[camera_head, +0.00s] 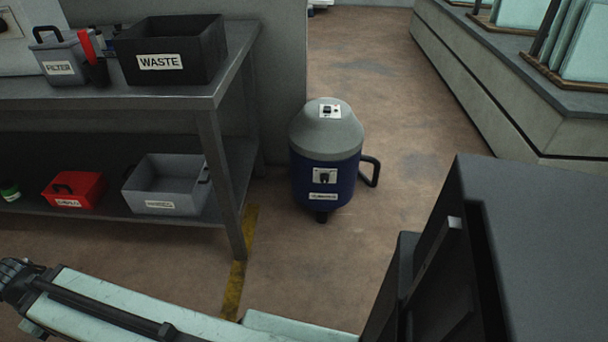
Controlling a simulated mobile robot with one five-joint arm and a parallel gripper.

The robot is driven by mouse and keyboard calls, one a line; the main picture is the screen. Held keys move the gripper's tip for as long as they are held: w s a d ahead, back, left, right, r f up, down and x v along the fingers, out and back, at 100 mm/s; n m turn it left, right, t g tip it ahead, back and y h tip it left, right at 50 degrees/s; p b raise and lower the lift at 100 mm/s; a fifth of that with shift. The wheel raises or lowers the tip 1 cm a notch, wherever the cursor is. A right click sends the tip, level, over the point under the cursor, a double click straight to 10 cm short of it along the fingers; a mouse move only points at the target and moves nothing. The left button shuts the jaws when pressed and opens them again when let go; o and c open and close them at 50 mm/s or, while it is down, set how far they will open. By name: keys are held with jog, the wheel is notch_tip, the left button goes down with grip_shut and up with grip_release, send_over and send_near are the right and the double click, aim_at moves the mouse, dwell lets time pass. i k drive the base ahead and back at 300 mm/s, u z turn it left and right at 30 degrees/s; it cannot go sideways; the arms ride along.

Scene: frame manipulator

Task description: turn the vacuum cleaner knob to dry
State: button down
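The vacuum cleaner (306,185) stands upright on the floor in the middle of the view, with a dark blue body and a grey domed top. Its black knob (324,178) sits on a small white plate on the front of the body. The plate's markings are too small to read, so I cannot tell the knob's setting. A switch panel (329,111) is on the dome. My arm crosses the lower left, apart from the vacuum cleaner. At the left edge a dark part of my arm's end (18,282) shows, but the gripper's fingers cannot be made out.
A grey workbench (216,95) stands at left, holding a black WASTE bin (172,52) and a FILTER box (65,58). Its lower shelf holds a red box (74,190) and a grey bin (165,186). A long counter (510,90) is at right. The floor before the vacuum cleaner is clear.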

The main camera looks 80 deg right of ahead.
aim_at(324, 177)
jog(key=u, duration=0.5)
jog(key=k, duration=1.95)
jog(key=z, duration=0.75)
jog(key=i, duration=1)
